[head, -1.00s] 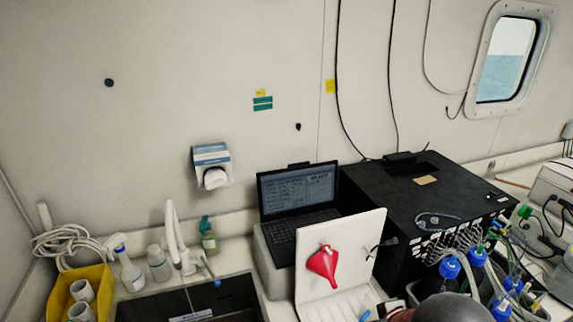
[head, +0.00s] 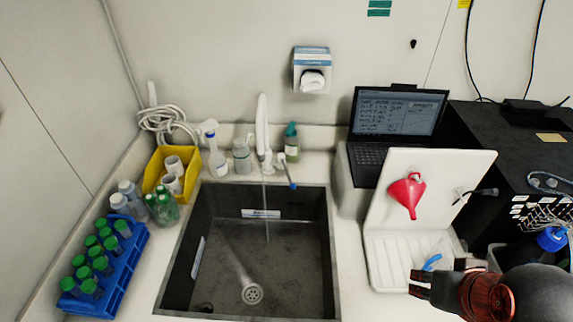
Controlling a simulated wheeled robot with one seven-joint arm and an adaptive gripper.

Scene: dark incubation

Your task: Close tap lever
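A white tap (head: 262,130) stands behind the dark sink (head: 330,262). A thin stream of water runs from the tap down into the basin. The tap lever (head: 288,176), with a blue tip, sticks out from the tap's right side toward the front. My gripper (head: 414,283) is at the lower right, over the white drying rack, to the right of the sink and well apart from the lever. Its dark fingers point left. They are small in view, and whether they are open or shut is unclear.
A white drying rack (head: 386,222) with a red funnel (head: 407,195) stands right of the sink, near a laptop (head: 398,115). Bottles (head: 215,152), a yellow bin (head: 153,184) and a blue tube rack (head: 118,272) line the back and left. Space above the sink is clear.

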